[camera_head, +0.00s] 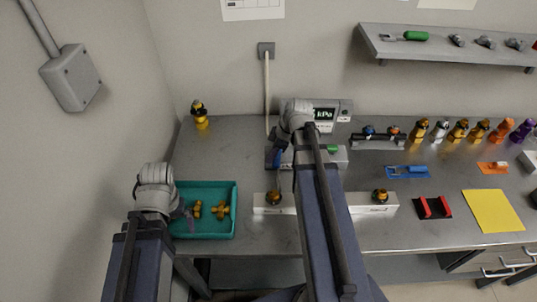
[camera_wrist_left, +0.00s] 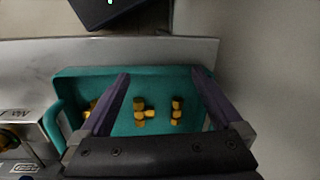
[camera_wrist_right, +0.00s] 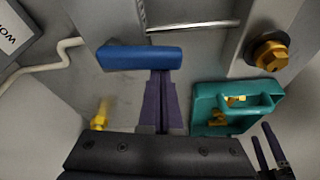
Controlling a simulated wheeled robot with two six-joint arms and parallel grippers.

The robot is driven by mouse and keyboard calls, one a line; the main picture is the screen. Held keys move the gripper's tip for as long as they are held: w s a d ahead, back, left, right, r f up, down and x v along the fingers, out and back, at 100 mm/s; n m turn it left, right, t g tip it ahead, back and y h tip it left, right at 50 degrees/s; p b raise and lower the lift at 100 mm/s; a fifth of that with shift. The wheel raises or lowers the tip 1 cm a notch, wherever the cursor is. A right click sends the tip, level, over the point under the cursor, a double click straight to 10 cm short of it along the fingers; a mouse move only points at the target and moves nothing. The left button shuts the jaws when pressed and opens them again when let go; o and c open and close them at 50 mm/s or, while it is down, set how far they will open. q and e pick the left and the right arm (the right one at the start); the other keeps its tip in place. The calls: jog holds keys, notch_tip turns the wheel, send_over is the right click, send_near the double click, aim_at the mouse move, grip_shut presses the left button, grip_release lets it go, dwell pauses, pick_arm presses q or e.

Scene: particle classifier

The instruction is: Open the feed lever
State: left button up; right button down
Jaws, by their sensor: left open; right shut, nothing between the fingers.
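A blue lever handle (camera_wrist_right: 140,58) lies level across the right wrist view, on a metal fixture. In the head view a small blue part (camera_head: 277,157), apparently this handle, shows left of my right arm. My right gripper (camera_wrist_right: 160,80) is shut and empty, its purple fingertips at the handle's near edge; I cannot tell if they touch it. My left gripper (camera_wrist_left: 160,74) is open and empty over the teal tray (camera_wrist_left: 75,77). In the head view my left gripper (camera_head: 187,212) is at the tray's left part. My right arm hides part of the fixture.
The tray holds brass fittings (camera_head: 220,209). A white block (camera_head: 372,210) with brass fittings stands at the bench front. A kPa display unit (camera_head: 325,116) stands behind my right arm. Several coloured fittings (camera_head: 459,131) line the back right. A yellow sheet (camera_head: 493,211) lies right.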

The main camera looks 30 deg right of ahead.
jog(key=shift+s+d, duration=0.25)
jog(key=shift+d, duration=0.05)
dwell(0.5)
pick_arm(q)
notch_tip(320, 180, up, 9)
jog(key=p, duration=0.9)
jog(key=shift+a+r, duration=0.2)
pick_arm(e)
notch_tip(320, 180, up, 9)
jog(key=shift+w+a+r, duration=0.15)
jog(key=shift+a+r, duration=0.05)
jog(key=shift+a, duration=0.15)
jog(key=shift+a, duration=0.1)
jog(key=s+a+m+g+h, duration=0.1)
jog(key=s+a, duration=0.4)
jog(key=a, duration=0.6)
jog(key=s+a+f+m+g+h, duration=0.1)
jog(key=s+a+m+h, duration=0.2)
jog(key=a, duration=0.9)
jog(key=s+m, duration=0.2)
jog(key=shift+s+a+m+g, duration=0.2)
jog(key=shift+m+g, duration=0.1)
